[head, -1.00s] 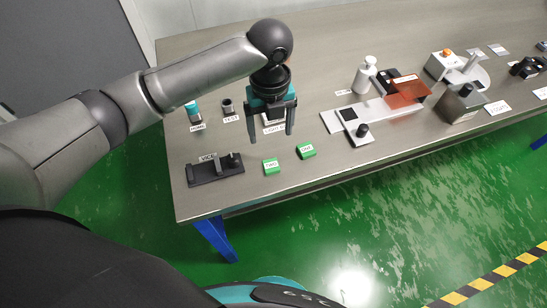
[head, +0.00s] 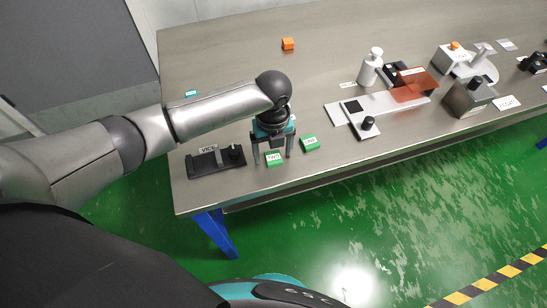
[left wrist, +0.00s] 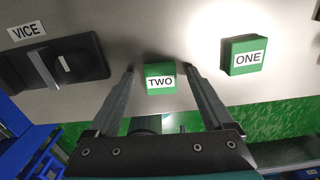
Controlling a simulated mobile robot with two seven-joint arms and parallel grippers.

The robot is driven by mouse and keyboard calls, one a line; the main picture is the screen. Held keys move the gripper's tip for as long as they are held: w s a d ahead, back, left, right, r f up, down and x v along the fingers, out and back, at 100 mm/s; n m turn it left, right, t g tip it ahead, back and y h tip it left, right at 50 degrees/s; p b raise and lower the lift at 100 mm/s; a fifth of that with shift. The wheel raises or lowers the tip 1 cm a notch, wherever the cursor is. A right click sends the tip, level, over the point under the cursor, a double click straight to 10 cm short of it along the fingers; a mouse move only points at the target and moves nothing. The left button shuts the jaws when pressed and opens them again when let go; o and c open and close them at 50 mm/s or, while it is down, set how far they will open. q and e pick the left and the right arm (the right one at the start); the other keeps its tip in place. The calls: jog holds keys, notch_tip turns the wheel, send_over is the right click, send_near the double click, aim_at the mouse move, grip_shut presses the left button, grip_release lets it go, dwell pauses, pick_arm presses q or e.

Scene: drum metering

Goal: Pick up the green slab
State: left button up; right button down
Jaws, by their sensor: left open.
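Two small green blocks lie near the front edge of the metal table. The one labelled TWO (head: 274,160) also shows in the left wrist view (left wrist: 160,82). The one labelled ONE (head: 310,143) lies to its right and shows in the left wrist view too (left wrist: 243,57). My left gripper (head: 272,157) points down at block TWO, its fingers open on either side of it. In the left wrist view the fingertips (left wrist: 158,68) flank TWO with a gap on each side. I cannot tell how high the tips are. My right gripper is not in view.
A black vice (head: 215,161) stands just left of block TWO. A pale plate (head: 345,118) with a black knob lies to the right, near a white bottle (head: 370,67). An orange block (head: 288,44) sits at the back. My left arm hides some tabletop.

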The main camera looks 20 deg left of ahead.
pick_arm(q)
jog(key=shift+c, duration=0.2)
grip_shut()
dwell(0.5)
